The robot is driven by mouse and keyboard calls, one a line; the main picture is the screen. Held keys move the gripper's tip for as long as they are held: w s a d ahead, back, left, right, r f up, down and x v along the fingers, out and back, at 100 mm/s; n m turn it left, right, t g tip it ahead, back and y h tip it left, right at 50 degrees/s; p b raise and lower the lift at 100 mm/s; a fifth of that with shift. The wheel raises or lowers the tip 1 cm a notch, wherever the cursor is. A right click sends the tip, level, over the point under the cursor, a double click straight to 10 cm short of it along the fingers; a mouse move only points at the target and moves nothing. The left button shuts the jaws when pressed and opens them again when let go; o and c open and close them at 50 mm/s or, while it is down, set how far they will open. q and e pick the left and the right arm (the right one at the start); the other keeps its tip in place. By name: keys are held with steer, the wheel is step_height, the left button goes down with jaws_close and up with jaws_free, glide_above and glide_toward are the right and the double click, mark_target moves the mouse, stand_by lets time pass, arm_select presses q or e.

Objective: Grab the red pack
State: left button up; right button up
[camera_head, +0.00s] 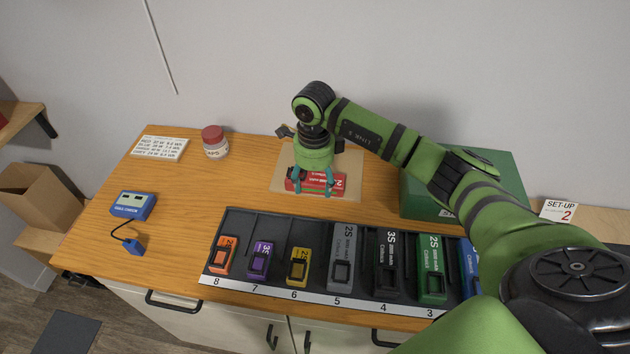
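The red pack (312,187) lies on a tan board (287,166) at the back middle of the wooden table, long side running left to right, with a pale label at its right end. My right gripper (313,190) points down over it from behind. Its two teal fingers stand apart, and both show in front of the pack's red face, inside its two ends. The fingers look open; whether they touch the pack I cannot tell. The gripper body hides part of the pack's top. My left gripper is not in view.
A black numbered rack (230,222) with several coloured packs fills the front edge. A green box (420,205) stands right, partly behind my arm. A red-lidded jar (214,142), a card (160,148) and a blue checker (133,205) with a cabled plug are left.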

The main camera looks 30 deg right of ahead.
steer(key=shift+c, duration=0.7)
